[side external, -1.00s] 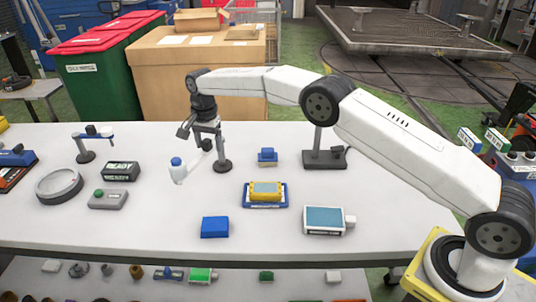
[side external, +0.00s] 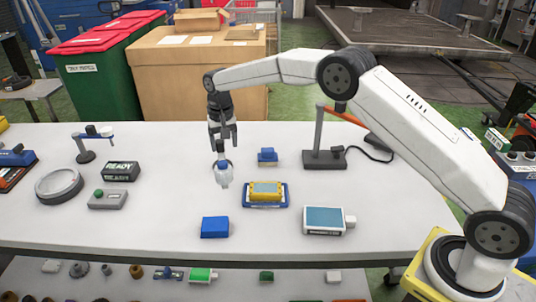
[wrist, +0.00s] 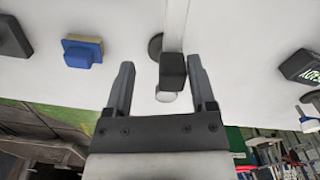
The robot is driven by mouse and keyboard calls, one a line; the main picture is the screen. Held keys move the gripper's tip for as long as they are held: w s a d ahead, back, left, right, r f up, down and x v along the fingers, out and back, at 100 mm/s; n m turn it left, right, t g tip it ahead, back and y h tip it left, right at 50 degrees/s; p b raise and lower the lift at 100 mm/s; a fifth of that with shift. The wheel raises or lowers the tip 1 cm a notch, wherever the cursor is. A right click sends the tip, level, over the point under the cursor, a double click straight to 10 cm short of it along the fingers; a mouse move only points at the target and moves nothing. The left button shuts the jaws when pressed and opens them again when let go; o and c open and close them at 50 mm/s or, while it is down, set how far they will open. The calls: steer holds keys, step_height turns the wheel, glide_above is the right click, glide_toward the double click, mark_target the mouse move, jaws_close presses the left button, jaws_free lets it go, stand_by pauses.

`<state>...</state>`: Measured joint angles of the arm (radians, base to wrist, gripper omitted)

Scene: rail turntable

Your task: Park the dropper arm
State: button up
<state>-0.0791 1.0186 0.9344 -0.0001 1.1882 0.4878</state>
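In the side external view the bottle hangs in front of the post, which is mostly hidden. In the wrist view the white arm (wrist: 176,25) runs up out of frame, with a dark block (wrist: 173,68) and a pale round end near me. My gripper (side external: 223,143) points down above and behind the bottle. In the wrist view its fingers (wrist: 161,88) are apart on either side of the block, with a clear gap on the left.
A yellow block on a blue tray (side external: 285,195), a blue block (side external: 214,228) and a device with a teal screen (side external: 324,220) lie nearby. A stand with an orange arm (side external: 343,117) is to the right. A READY box (side external: 120,171) and round dish (side external: 59,185) are left.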

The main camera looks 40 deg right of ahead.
steer(key=d+r+n, duration=0.3)
steer(key=r+n, duration=0.2)
steer(key=r, duration=0.3)
steer(key=s+d+f+t, duration=0.1)
steer(key=s+f, duration=0.1)
steer(key=s, duration=1)
steer(key=s+f+t, duration=0.1)
steer(key=s+f, duration=0.2)
steer(key=s, duration=1)
steer(key=shift+s+d, duration=0.25)
steer(key=shift+d, duration=0.1)
stand_by(0.9)
